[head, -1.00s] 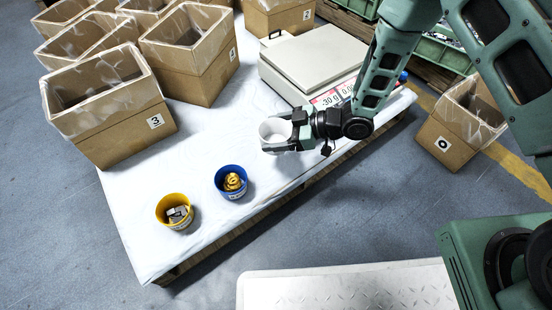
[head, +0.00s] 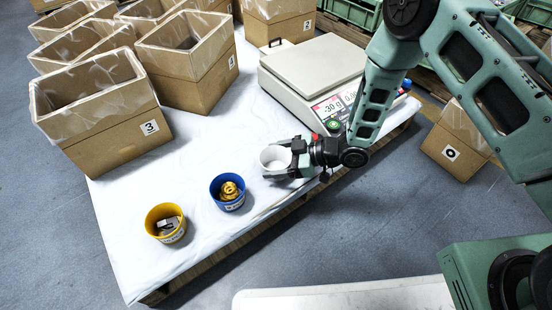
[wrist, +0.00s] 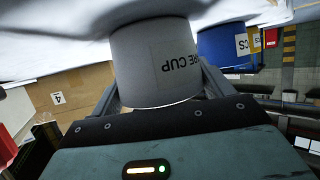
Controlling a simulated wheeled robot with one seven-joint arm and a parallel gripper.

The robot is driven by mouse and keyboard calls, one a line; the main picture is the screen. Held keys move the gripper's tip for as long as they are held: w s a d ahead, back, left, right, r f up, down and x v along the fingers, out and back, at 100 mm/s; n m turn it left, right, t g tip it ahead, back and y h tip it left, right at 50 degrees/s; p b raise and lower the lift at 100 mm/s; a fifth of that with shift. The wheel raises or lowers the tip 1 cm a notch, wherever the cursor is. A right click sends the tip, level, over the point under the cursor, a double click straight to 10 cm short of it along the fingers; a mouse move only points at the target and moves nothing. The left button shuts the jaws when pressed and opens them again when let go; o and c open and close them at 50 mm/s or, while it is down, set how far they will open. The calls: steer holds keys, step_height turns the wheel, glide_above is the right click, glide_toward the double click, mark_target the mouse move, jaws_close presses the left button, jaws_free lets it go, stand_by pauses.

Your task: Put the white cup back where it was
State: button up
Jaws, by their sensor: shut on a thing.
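The white cup (head: 274,158) is held by my gripper (head: 284,160) near the table's front edge, to the right of the blue cup. In the wrist view the white cup (wrist: 155,60) sits between my two fingers (wrist: 158,95), with printed letters on its side. The gripper is shut on it. The cup is low over the white table (head: 215,140); I cannot tell whether its base touches the cloth.
A blue cup (head: 222,203) with yellow parts and a yellow cup (head: 151,233) with metal parts stand left of my gripper. A scale (head: 297,95) showing -30 g stands behind. Lined cardboard boxes (head: 120,146) fill the back left. Free cloth lies between.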

steer(key=o, duration=1)
